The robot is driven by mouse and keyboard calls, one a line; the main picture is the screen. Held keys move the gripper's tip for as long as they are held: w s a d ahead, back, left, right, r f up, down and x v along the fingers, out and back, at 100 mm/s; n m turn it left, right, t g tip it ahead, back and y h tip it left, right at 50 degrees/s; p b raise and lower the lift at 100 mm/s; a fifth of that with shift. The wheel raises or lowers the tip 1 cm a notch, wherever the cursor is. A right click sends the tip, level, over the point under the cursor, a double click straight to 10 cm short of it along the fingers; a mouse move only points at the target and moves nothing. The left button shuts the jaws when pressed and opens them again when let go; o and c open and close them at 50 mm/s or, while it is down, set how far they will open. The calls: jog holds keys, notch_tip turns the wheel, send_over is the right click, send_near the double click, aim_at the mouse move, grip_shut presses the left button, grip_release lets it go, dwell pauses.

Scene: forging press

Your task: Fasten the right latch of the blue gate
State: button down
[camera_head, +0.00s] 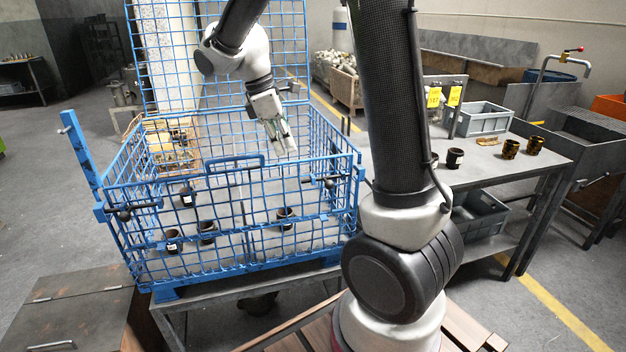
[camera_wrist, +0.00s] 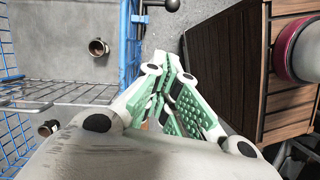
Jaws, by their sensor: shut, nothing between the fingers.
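The blue gate (camera_head: 235,163) is the front mesh panel of a blue wire crate, with a handle bar on top. It stands upright across the crate front. The right latch (camera_head: 329,183) is a dark rod with a black ball knob at the gate's right end; whether its bolt is engaged is too small to tell. My gripper (camera_head: 290,146) points down above the crate, behind the gate's top edge and up-left of the right latch. Its green-padded fingers (camera_wrist: 172,62) are shut and empty. In the wrist view, a black knob (camera_wrist: 172,5) shows beyond the fingertips beside blue bars.
The left latch (camera_head: 124,214) has a similar knob. Several dark cylindrical parts (camera_head: 284,217) lie inside the crate. A grey table (camera_head: 520,165) with a grey bin (camera_head: 483,119) stands at right.

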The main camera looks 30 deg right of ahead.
aim_at(328, 176)
jog(key=shift+f, duration=0.1)
jog(key=s+d+f, duration=0.1)
jog(key=d+f, duration=0.1)
jog(key=f, duration=0.1)
jog(key=s+d+f, duration=0.1)
jog(key=d+f, duration=0.1)
jog(key=f, duration=0.1)
jog(key=s+d+f, duration=0.1)
jog(key=d+f, duration=0.1)
jog(key=f, duration=0.2)
jog(key=shift+s+f, duration=0.1)
jog(key=shift+s+d, duration=0.2)
jog(key=shift+d, duration=0.55)
jog(key=shift+s+d, duration=0.2)
jog(key=shift+d, duration=0.55)
jog(key=shift+s+d, duration=0.2)
jog(key=shift+d, duration=0.55)
